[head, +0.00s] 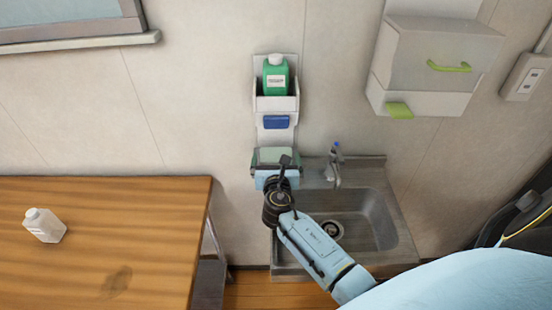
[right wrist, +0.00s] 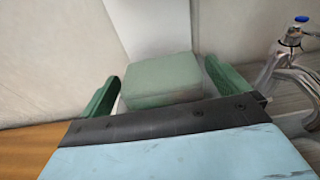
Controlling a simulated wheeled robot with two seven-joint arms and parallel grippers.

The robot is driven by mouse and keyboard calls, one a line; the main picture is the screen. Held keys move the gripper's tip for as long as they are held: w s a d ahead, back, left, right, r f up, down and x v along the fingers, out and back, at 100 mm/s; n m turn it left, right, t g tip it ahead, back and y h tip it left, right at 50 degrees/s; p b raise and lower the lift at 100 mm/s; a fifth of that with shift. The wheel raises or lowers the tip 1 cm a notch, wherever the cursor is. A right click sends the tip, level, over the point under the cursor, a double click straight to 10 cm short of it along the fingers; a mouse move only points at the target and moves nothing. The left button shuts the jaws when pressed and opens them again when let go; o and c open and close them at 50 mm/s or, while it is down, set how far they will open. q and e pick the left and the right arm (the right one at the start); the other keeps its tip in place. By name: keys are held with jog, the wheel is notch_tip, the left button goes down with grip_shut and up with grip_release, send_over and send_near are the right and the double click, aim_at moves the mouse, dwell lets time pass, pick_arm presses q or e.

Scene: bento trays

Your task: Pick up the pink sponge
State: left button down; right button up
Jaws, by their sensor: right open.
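A pale green block, sponge-like in shape (head: 270,155), rests at the lower end of the wall rack beside the sink; it also shows in the right wrist view (right wrist: 160,80). I see no pink sponge in either view; the block looks green. My right gripper (head: 276,160) is open, with its green fingers on the left and right of the block. In the right wrist view a small gap shows on the left side; the right finger is close to the block, and I cannot tell whether it touches. My left gripper is not in view.
A metal sink (head: 375,225) with a faucet (head: 334,170) stands just right. The wall rack (head: 277,104) holds a green bottle (head: 275,76) above a blue piece (head: 276,122). A wooden table (head: 100,250) with a white bottle (head: 44,225) is at left. A dispenser (head: 440,60) hangs upper right.

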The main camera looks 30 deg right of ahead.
jog(key=shift+x, duration=1.15)
jog(key=shift+w, duration=0.15)
jog(key=shift+c, duration=0.8)
jog(key=c, duration=0.6)
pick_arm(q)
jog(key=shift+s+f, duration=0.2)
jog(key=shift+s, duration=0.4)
